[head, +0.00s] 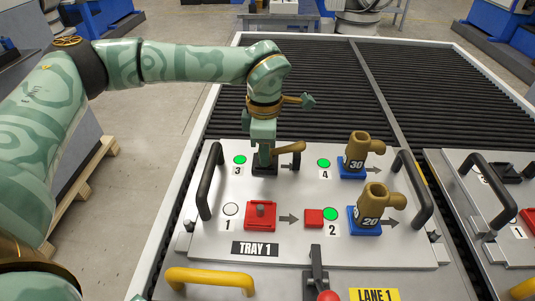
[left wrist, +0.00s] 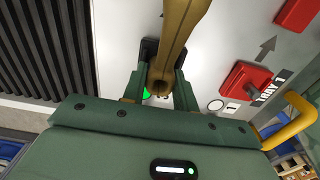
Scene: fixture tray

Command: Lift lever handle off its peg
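The brown-gold lever handle (head: 289,147) sits on a black base (head: 267,168) beside the 3 mark of the tray, its arm pointing right. My left gripper (head: 264,158) points down over it. In the left wrist view the handle (left wrist: 178,35) runs between the two fingers (left wrist: 160,90), its near end between them. The fingers stand close on both sides; I cannot tell whether they press on it. The peg is hidden. Two more brown handles, marked 30 (head: 357,150) and 20 (head: 375,203), stand on blue bases. My right gripper is not in view.
A red block with a knob (head: 261,216) and a smaller red block (head: 313,217) sit in front. A black lever with a red ball (head: 318,270) stands at the front edge.

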